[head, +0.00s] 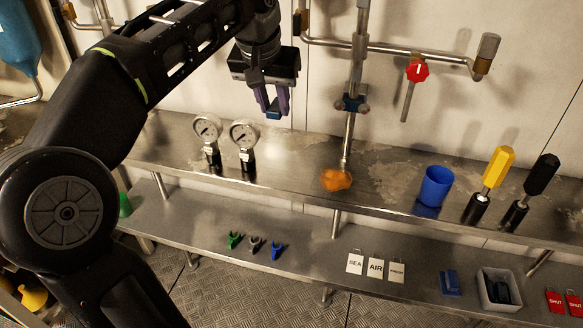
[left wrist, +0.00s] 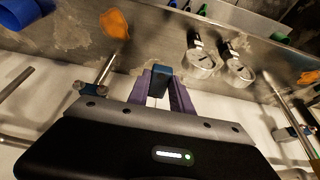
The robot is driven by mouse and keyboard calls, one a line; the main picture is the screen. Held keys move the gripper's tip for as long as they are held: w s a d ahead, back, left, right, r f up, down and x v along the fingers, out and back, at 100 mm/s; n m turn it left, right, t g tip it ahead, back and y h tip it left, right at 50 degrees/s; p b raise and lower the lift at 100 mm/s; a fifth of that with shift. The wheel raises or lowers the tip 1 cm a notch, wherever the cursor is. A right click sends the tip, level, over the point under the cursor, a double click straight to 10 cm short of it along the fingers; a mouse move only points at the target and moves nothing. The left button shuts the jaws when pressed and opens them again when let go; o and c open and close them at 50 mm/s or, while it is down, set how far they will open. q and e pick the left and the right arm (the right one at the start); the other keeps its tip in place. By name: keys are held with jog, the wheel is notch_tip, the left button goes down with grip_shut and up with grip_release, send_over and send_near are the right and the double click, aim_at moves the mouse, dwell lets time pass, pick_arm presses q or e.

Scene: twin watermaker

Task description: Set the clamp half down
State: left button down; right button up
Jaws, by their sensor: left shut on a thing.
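My left gripper (head: 272,108) is shut on a small blue clamp half (head: 274,115), held between its purple fingers above the upper steel shelf (head: 290,178). In the left wrist view, the clamp half (left wrist: 161,73) shows between the fingertips (left wrist: 160,88). Another blue clamp piece (head: 351,104) sits around the vertical pipe to the right of the gripper; it also shows in the left wrist view (left wrist: 92,88). Blue pieces (head: 450,283) lie on the lower shelf. My right gripper is not in view.
A blue cup (head: 434,186) and yellow and black handled tools (head: 492,175) stand right. The lower shelf holds clips (head: 255,244), tags (head: 375,267) and a white bin (head: 490,303).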

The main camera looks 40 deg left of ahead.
pick_arm(q)
jog(key=b, duration=0.3)
send_over(279, 173)
jog(key=s, duration=0.2)
jog(key=f, duration=1.2)
jog(key=shift+w+d, duration=0.25)
jog(key=shift+f+b, duration=0.55)
jog(key=shift+f, duration=1.4)
jog(key=shift+f, duration=0.15)
jog(key=c, duration=1.1)
grip_release()
jog(key=shift+c, duration=0.2)
